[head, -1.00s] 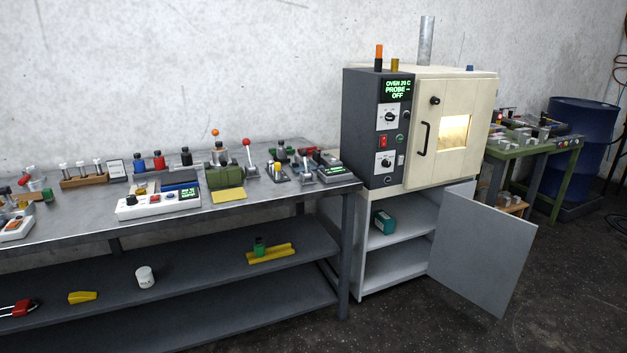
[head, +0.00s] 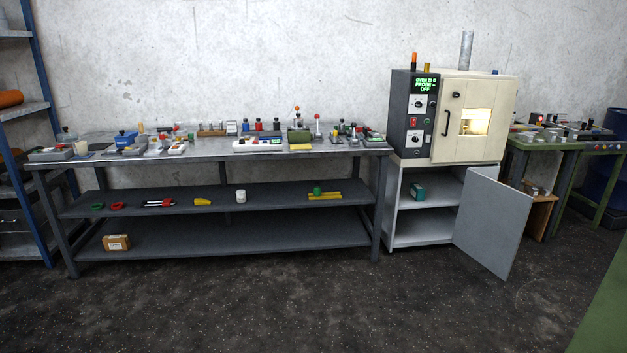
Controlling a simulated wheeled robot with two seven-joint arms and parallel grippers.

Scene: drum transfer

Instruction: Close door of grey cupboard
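The grey cupboard (head: 422,231) stands on the floor at the right of the long bench, under a cream oven (head: 480,92). Its grey door (head: 491,222) stands wide open, swung out to the right and toward me. Inside, a teal box (head: 417,192) sits on the shelf. Neither of my grippers is in view.
The long steel bench (head: 210,153) with small gear on top and lower shelves runs along the wall. A blue rack (head: 38,120) stands at the far left, a green table (head: 590,147) at the right. A green surface (head: 606,310) cuts the lower right corner. The dark floor in front is clear.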

